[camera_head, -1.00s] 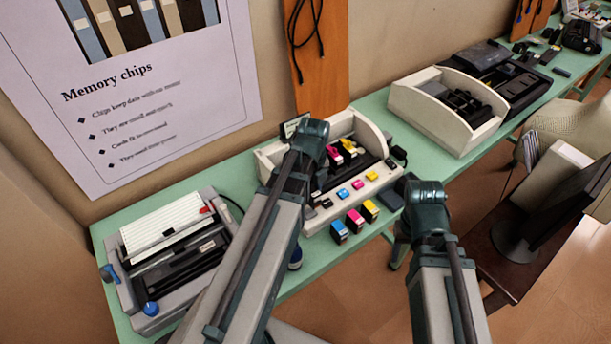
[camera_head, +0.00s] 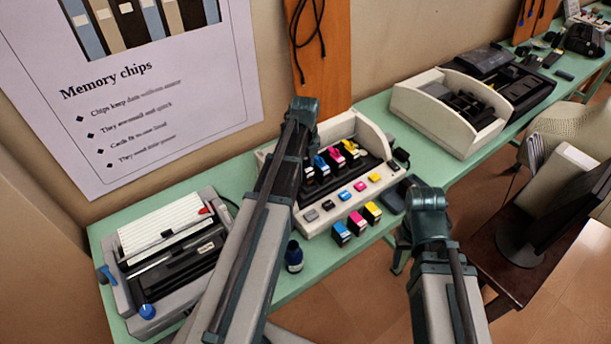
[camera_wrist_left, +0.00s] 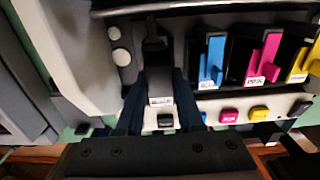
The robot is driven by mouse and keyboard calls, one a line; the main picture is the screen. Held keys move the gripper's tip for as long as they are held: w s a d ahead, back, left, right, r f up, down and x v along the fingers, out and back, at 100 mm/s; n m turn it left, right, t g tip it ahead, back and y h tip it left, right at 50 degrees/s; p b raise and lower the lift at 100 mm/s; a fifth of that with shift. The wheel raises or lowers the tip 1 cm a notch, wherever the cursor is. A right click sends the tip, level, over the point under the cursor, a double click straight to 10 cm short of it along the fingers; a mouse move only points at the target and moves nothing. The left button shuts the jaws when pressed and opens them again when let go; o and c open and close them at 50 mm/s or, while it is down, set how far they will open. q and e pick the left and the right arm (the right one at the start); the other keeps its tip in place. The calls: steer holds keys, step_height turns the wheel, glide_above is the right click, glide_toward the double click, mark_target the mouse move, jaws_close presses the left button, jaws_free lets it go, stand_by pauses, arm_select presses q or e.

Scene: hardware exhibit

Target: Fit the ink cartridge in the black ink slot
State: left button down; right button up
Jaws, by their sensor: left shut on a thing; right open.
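My left gripper (camera_wrist_left: 160,92) is shut on a black ink cartridge (camera_wrist_left: 160,78) with a pale label. The cartridge is at the dark slot left of the cyan cartridge (camera_wrist_left: 211,62); I cannot tell how deep it sits. In the head view my left arm hides these fingers and the black slot. The printer carriage unit (camera_head: 318,218) also holds a magenta cartridge (camera_head: 338,157) and a yellow one (camera_head: 352,148). Coloured buttons line its front. My right gripper (camera_head: 428,200) is open at the right, beside the unit; its fingertips are mostly hidden.
Spare cyan (camera_head: 342,233), magenta (camera_head: 357,222) and yellow (camera_head: 372,212) cartridges stand before the unit. An ink bottle (camera_head: 294,257) stands near the green table's front edge. A grey printer (camera_head: 170,255) is at left, a cream-sided device (camera_head: 450,110) at right.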

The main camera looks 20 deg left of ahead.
mark_target(306, 177)
arm_select(q)
steer(key=shift+f+b, duration=0.65)
steer(key=shift+f, duration=0.6)
arm_select(e)
steer(key=shift+f, duration=1.2)
steer(key=shift+f, duration=0.1)
arm_select(q)
steer(key=shift+f+b, duration=0.35)
steer(key=shift+s+d+f+b, duration=0.1)
steer(key=shift+s+d+b, duration=0.1)
steer(key=shift+s+b, duration=0.15)
arm_select(e)
steer(key=shift+s+d+f, duration=0.1)
steer(key=shift+s+f, duration=0.1)
steer(key=shift+f, duration=0.3)
